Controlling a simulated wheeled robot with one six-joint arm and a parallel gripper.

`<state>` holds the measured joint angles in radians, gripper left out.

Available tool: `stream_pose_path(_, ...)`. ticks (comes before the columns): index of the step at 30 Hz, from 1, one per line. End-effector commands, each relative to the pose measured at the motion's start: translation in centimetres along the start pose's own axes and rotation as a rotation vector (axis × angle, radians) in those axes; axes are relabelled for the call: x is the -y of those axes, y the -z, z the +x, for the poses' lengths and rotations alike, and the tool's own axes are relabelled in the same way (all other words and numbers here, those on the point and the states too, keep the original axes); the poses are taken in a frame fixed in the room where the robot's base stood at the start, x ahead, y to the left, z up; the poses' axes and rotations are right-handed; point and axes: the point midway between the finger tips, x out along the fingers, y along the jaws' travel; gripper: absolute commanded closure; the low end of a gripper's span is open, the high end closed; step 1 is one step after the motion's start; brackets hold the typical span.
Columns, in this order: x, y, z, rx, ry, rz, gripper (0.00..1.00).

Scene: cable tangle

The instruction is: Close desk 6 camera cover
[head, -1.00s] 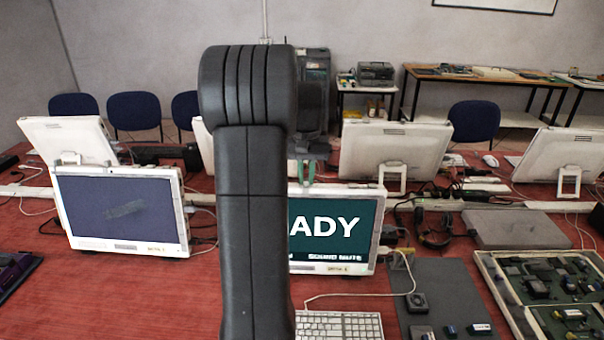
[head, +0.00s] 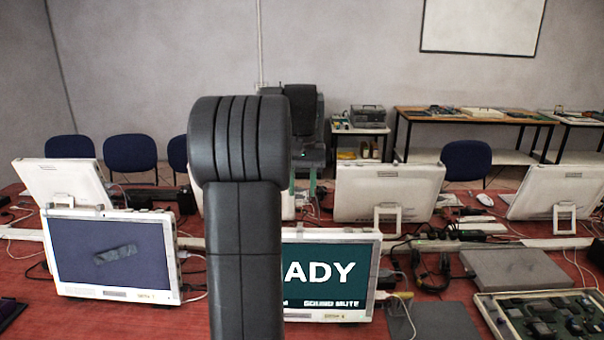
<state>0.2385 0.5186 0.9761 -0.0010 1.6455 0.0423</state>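Two white monitors face me: the front left one (head: 112,284) has a dark blue screen with a grey patch, and the front right one (head: 330,275) has a green screen ending in "ADY" and "SOUND MUTE". I cannot read which belongs to desk 6. A small raised piece (head: 62,200) sits on the left monitor's top edge; I cannot tell whether it is a camera cover. My gripper (head: 303,182) is partly hidden behind my black arm. Its two green fingers show apart, pointing down, above and behind the right monitor's top edge in the picture. Nothing shows between them.
More white monitors (head: 388,192) stand with their backs to me. A headset (head: 432,272), a grey flat box (head: 518,270), cables and a circuit-board tray (head: 545,318) crowd the right. Red table surface (head: 25,265) shows at left. Blue chairs (head: 130,153) stand behind.

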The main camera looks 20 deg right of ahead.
Motion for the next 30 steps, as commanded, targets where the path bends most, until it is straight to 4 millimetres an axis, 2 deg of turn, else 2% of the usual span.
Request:
stream_pose_path(3,0.0,0.1,-2.1,-0.002,0.0,0.0,0.64)
stream_pose_path(6,0.0,0.0,-3.2,-0.001,0.0,0.0,0.64)
stream_pose_path(14,0.0,0.0,-4.0,0.001,0.0,0.0,0.64)
stream_pose_path(23,0.0,0.0,-3.5,0.002,0.0,0.0,0.64)
stream_pose_path(26,0.0,0.0,-2.4,0.004,0.0,0.0,0.64)
stream_pose_path(30,0.0,-0.1,0.0,0.005,0.0,0.0,0.64)
